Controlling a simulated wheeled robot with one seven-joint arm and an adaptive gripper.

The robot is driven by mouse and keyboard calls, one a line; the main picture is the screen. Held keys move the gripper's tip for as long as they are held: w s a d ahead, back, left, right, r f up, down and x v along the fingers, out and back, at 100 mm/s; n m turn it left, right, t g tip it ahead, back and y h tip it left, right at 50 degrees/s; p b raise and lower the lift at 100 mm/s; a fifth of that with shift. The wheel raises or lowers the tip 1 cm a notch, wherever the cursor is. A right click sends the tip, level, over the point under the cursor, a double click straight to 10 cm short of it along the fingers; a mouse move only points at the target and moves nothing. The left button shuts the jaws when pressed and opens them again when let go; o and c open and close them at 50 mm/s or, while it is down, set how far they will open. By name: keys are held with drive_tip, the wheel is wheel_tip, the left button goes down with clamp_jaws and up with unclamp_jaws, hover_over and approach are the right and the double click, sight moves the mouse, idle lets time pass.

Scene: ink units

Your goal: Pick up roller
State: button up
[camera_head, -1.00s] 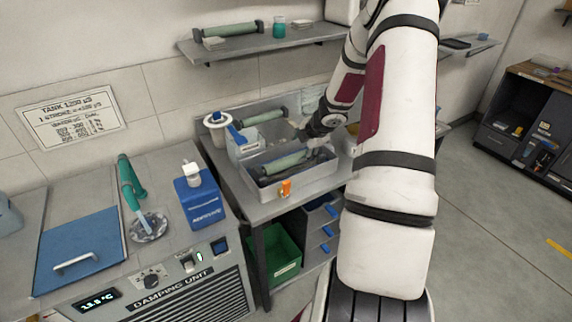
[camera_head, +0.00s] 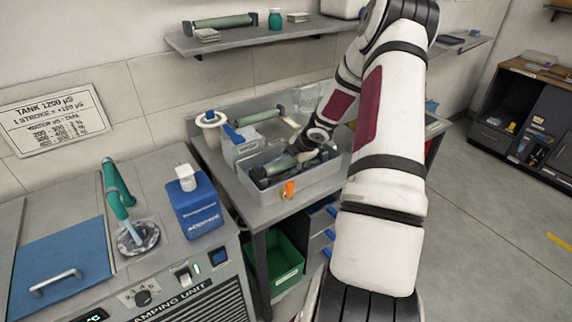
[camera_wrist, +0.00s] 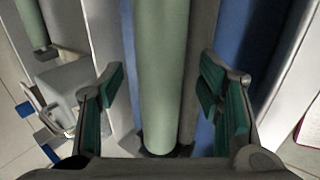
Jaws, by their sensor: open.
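A pale green roller (camera_head: 278,168) with dark ends lies in the grey bin (camera_head: 330,177) on the metal bench. In the wrist view the roller (camera_wrist: 163,75) runs down the middle, between the two teal-padded fingers of my gripper (camera_wrist: 162,98). The fingers are open, with a gap on each side of the roller. In the head view my gripper (camera_head: 308,152) is at the bin, over the roller's right part, and the arm hides some of it. A second green roller (camera_head: 258,117) lies behind the bin; a third roller (camera_head: 220,22) lies on the wall shelf.
A blue additive bottle (camera_head: 196,208) stands on the damping unit (camera_head: 160,260) at left. A white container (camera_head: 240,147) stands beside the bin's back left. An orange clip (camera_head: 289,189) is on the bin's front. A green crate (camera_head: 285,262) is under the bench.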

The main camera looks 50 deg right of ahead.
drive_tip(key=shift+w+d+f, duration=0.1)
drive_tip(key=shift+w+f, duration=0.05)
drive_tip(key=shift+f, duration=0.2)
drive_tip(key=c, duration=1.3)
drive_tip(key=shift+r, duration=0.1)
clamp_jaws()
drive_tip(key=shift+r+p, duration=0.15)
drive_tip(key=shift+p, duration=0.15)
